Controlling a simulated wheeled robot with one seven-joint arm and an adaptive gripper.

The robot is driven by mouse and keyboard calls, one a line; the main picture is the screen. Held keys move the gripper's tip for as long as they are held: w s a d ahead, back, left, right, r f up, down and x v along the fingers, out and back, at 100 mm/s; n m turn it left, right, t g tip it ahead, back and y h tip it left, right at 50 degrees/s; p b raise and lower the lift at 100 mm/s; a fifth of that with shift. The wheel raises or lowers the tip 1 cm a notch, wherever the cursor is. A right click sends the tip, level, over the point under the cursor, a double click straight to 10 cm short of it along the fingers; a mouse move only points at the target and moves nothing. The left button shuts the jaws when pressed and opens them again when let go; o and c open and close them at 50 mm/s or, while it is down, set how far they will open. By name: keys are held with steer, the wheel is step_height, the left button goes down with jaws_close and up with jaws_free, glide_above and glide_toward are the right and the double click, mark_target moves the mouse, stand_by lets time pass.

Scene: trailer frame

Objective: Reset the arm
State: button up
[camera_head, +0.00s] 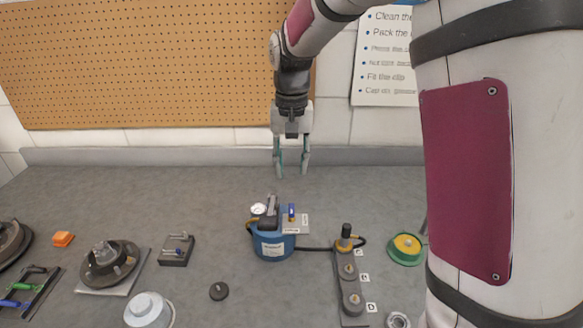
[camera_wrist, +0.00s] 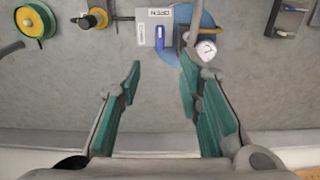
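My gripper (camera_head: 291,172) hangs from the arm with its fingers pointing down, above the back part of the grey bench. It is open and empty, with a clear gap between the two green fingers. In the wrist view the gripper (camera_wrist: 160,78) shows the same gap, with bare bench behind it. A blue canister (camera_head: 273,245) with a gauge and a dark handle stands on the bench below and in front of the gripper. The wrist view shows part of the blue canister (camera_wrist: 188,42) beyond the fingertips. Nothing is between the fingers.
A tool stand (camera_head: 349,283) with knobs and a green-yellow reel (camera_head: 405,249) stand to the right. A pegboard (camera_head: 150,65) backs the bench.

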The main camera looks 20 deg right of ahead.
steer(key=s+r+n+t, duration=0.2)
steer(key=s+r, duration=0.7)
steer(key=s, duration=0.3)
steer(key=s+d+n+t, duration=0.1)
steer(key=s+t, duration=0.2)
steer(key=s, duration=1.2)
steer(key=shift+d+n, duration=0.15)
steer(key=shift+n, duration=0.15)
steer(key=shift+f, duration=0.1)
